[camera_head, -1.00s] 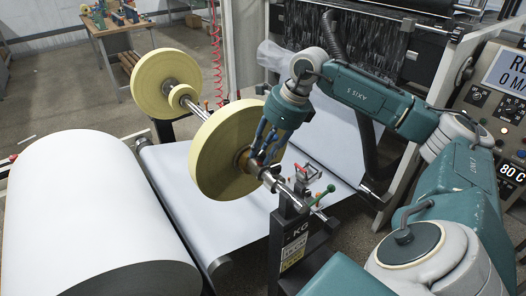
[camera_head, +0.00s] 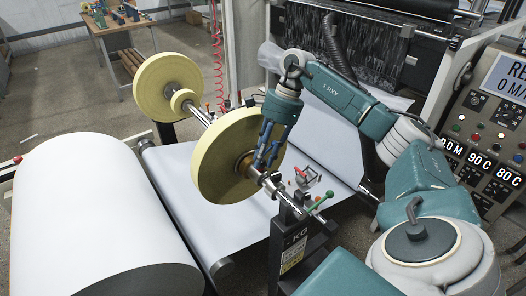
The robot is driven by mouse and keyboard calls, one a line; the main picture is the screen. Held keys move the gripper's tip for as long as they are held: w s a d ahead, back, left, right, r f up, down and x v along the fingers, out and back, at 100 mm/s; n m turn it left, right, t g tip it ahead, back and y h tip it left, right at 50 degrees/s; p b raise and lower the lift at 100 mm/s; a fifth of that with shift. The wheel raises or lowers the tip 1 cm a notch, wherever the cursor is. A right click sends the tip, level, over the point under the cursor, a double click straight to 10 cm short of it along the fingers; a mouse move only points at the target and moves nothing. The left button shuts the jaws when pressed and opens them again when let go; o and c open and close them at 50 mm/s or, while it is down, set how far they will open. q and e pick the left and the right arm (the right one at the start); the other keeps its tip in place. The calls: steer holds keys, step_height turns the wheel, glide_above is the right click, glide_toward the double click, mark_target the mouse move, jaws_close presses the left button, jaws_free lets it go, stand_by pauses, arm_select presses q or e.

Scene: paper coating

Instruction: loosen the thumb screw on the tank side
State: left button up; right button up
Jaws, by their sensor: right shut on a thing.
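My right gripper (camera_head: 264,154) reaches down to the shaft (camera_head: 275,187) beside the large yellow roll (camera_head: 223,165). Its blue fingers are shut at the collar (camera_head: 250,167) on the near face of that roll. The thumb screw is hidden between the fingertips, too small to make out. My left gripper is not in view.
A stand (camera_head: 291,235) with a red clamp (camera_head: 307,176) and a green-knobbed lever (camera_head: 321,199) holds the shaft's near end. A second yellow roll (camera_head: 168,85) sits at the far end. A large white paper roll (camera_head: 95,215) fills the left. A control panel (camera_head: 492,125) stands at the right.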

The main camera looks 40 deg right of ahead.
steer(key=shift+a+r+n, duration=0.15)
steer(key=shift+r+n, duration=0.05)
steer(key=shift+n, duration=0.4)
steer(key=o, duration=1)
steer(key=shift+o, duration=0.4)
steer(key=shift+s+a, duration=0.1)
steer(key=shift+a, duration=0.1)
steer(key=shift+d, duration=0.1)
steer(key=shift+d+r, duration=0.15)
steer(key=shift+r, duration=0.1)
steer(key=v, duration=1.1)
steer(key=shift+r, duration=0.3)
